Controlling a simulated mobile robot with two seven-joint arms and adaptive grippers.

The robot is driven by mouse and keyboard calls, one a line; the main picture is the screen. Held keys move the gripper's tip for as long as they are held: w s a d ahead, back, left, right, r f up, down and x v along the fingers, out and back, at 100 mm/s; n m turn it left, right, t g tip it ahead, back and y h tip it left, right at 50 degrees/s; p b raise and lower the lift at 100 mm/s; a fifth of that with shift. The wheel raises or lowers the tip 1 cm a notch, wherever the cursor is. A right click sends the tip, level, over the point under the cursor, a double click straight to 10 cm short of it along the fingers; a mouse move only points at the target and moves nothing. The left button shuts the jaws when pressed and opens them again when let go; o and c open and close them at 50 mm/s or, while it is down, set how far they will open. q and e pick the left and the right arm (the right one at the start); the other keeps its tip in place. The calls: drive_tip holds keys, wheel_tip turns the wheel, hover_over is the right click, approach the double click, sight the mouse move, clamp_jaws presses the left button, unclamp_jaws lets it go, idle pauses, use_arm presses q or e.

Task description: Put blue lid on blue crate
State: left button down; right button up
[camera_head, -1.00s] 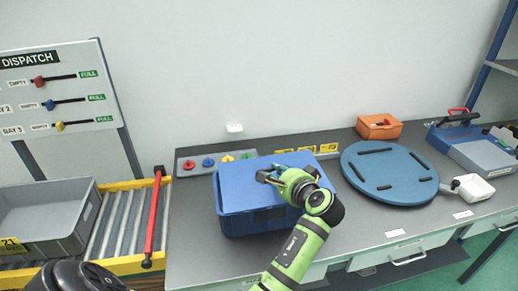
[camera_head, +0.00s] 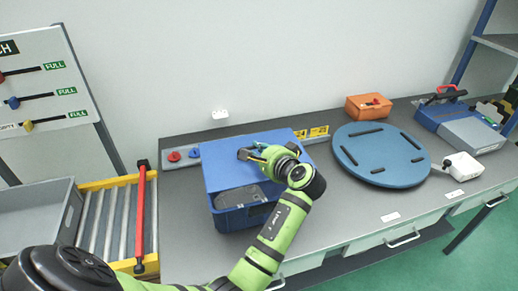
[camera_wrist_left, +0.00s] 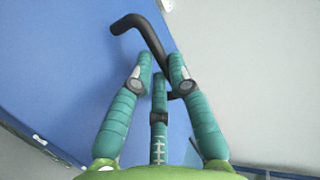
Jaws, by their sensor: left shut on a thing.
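The blue lid (camera_head: 225,164) is a flat panel with a dark bent handle (camera_wrist_left: 150,38). My left gripper (camera_head: 252,153) is shut on this handle; the lid fills much of the left wrist view (camera_wrist_left: 60,70). The blue crate (camera_head: 240,218) stands on the bench below the lid. The lid covers the back of the crate, while the front of its opening shows, with a grey casting (camera_head: 238,197) inside. The lid is set back from the crate's front rim. I cannot tell whether its back edge touches the crate. My right gripper is not in view.
A round blue board (camera_head: 382,153) and an orange box (camera_head: 368,107) are to the right on the bench. A panel with coloured knobs (camera_head: 175,157) is behind the crate on the left. A roller conveyor with a red bar (camera_head: 140,215) and a grey bin (camera_head: 40,215) are left.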

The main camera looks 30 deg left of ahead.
use_arm(q)
drive_tip(key=shift+f+b, duration=0.65)
drive_tip(key=shift+f, duration=0.2)
wheel_tip(320, 180, down, 3)
drive_tip(key=shift+r+b, duration=0.2)
drive_tip(key=shift+b, duration=0.65)
drive_tip(key=shift+f+b, duration=0.4)
drive_tip(key=shift+f, duration=0.35)
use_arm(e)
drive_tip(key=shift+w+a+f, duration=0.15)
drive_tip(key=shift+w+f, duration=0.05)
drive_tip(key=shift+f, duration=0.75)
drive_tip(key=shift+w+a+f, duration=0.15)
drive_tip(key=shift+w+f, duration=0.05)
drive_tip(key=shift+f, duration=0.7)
use_arm(q)
drive_tip(key=shift+r, duration=0.1)
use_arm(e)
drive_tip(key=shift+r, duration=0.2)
use_arm(q)
drive_tip(key=shift+p, duration=0.7)
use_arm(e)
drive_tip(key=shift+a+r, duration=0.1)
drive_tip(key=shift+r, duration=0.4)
use_arm(q)
drive_tip(key=shift+f+b, duration=0.8)
drive_tip(key=shift+f, duration=0.35)
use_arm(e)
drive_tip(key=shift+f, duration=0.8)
